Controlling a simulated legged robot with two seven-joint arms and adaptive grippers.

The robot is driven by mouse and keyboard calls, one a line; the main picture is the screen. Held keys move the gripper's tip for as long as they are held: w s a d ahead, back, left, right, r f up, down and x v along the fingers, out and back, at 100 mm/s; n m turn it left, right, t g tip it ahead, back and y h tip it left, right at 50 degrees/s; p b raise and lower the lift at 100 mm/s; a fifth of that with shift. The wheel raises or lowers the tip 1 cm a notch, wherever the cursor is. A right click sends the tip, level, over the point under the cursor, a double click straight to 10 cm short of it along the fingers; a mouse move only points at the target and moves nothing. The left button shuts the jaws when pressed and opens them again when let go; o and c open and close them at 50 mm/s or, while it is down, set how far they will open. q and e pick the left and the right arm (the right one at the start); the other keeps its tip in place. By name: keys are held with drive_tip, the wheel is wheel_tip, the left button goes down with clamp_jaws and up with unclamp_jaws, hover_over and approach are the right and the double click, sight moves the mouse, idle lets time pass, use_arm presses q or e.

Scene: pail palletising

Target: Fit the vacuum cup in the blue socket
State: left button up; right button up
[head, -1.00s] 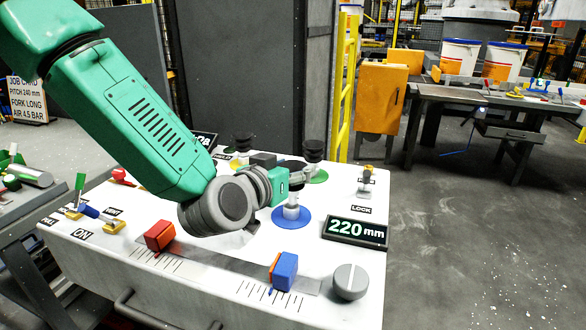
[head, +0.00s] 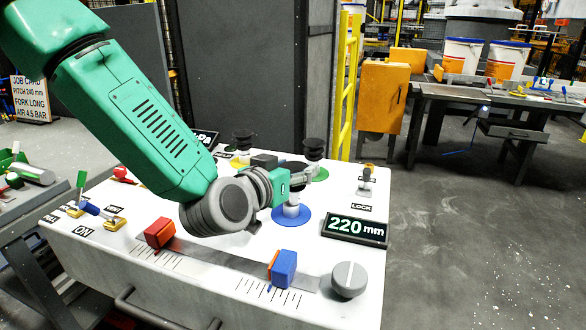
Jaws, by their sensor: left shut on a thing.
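My left gripper (head: 293,182) is over the blue socket (head: 291,217) on the white bench panel. It is shut on the vacuum cup, whose pale stem (head: 292,205) shows below the fingers, upright over the middle of the blue disc. The gripper hides much of the cup's upper part. I cannot tell whether the stem is fully seated. A second black vacuum cup (head: 313,148) stands behind on the green socket (head: 318,175). A third black cup (head: 243,141) stands farther back left, its base partly hidden by my arm. My right gripper is not in view.
The panel carries a red block (head: 159,233), a blue block (head: 284,269), a grey knob (head: 349,280), a 220 mm display (head: 355,229) and a small lock lever (head: 367,178). A dark cabinet (head: 255,70) stands behind. Open floor lies right.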

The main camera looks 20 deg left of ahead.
use_arm(q)
drive_tip(key=shift+d+f, duration=0.15)
drive_tip(key=shift+f, duration=0.15)
drive_tip(key=shift+r, duration=0.3)
idle(0.5)
drive_tip(key=shift+a, duration=0.5)
drive_tip(key=shift+p, duration=0.4)
idle(0.6)
drive_tip(key=shift+f+b, duration=0.8)
drive_tip(key=shift+f, duration=0.25)
drive_tip(key=o, duration=1.3)
drive_tip(key=shift+c, duration=0.2)
